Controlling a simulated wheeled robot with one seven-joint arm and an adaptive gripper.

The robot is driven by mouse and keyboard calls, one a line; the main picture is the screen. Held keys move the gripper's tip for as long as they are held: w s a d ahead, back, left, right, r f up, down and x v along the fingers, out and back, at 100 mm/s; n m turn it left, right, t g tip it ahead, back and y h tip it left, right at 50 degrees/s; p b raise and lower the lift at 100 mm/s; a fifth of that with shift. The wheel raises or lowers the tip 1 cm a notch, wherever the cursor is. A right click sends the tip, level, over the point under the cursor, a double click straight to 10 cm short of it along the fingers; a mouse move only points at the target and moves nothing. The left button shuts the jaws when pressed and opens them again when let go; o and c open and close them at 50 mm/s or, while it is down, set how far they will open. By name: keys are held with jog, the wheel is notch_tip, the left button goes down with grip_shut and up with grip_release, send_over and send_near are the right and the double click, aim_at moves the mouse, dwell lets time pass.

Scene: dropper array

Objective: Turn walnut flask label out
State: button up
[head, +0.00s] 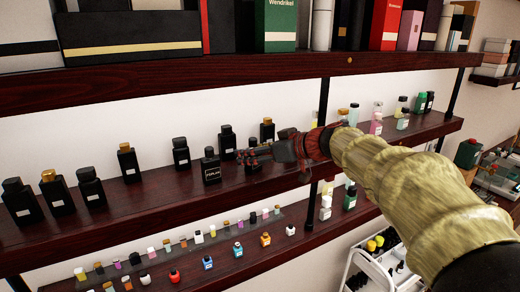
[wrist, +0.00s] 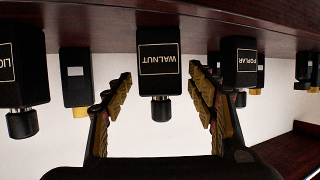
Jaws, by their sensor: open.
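The walnut flask (wrist: 158,80) is black with a dark cap and hangs upside down in the wrist view, since that view is inverted. Its white-framed WALNUT label faces the wrist camera. My gripper (wrist: 160,92) is open, with one finger on each side of the flask's lower picture part, and visible gaps between them. In the head view my gripper (head: 252,156) is at the middle shelf and largely hides the flask there. The POPLAR flask (wrist: 239,62) stands beside it, and in the head view (head: 211,168) it is just left of my gripper.
A flask with a partly cut label (wrist: 20,70) is at the wrist view's left edge. Several black flasks line the middle shelf (head: 140,205), some behind the front row. A shelf with boxes is above. Small bottles stand below.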

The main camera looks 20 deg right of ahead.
jog(key=shift+c, duration=1.1)
jog(key=c, duration=1.1)
jog(key=shift+a+f, duration=0.1)
jog(key=shift+c, duration=0.7)
